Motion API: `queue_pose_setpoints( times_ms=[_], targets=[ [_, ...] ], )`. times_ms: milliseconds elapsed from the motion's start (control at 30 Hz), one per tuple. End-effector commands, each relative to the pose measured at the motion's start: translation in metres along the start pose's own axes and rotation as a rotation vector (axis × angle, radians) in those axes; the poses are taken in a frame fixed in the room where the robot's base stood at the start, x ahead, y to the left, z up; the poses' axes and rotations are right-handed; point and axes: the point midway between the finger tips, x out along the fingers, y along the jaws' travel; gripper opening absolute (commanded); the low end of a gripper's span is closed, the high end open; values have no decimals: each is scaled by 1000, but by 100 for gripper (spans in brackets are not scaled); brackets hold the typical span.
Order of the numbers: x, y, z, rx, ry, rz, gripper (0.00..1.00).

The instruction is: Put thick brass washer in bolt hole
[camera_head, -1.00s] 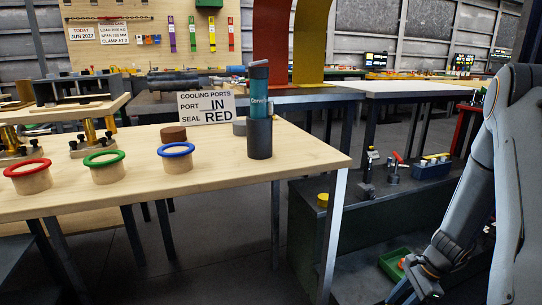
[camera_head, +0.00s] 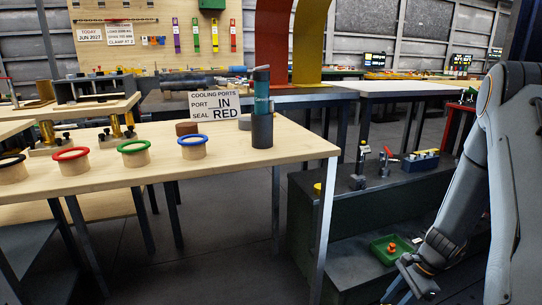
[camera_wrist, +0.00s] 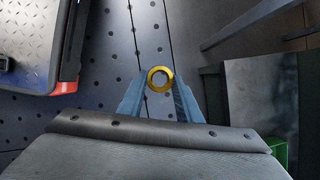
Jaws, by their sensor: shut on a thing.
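The thick brass washer (camera_wrist: 160,79) shows in the wrist view as a gold ring with a wide centre hole. My gripper (camera_wrist: 160,84) is shut on it, with the ring between the tips of its two blue-grey fingers. The washer is in the air, and a dark perforated surface shows behind it. In the head view my gripper (camera_head: 398,290) is low at the right and partly cut off by the bottom edge. The washer cannot be made out there. I cannot identify the bolt hole in either view.
A wooden table (camera_head: 225,164) holds coloured-rim cups, a dark cylinder (camera_head: 262,130) and a cooling-ports sign (camera_head: 222,106). Floor shows between table legs.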

Motion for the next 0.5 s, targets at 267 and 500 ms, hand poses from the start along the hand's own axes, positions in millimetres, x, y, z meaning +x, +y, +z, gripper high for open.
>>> queue_pose_setpoints(
  times_ms=[267, 500],
  targets=[
    [-22, 5, 30, -128, 3, 45, 7],
    [-53, 14, 74, -328, 7, 119, 7]
  ],
)
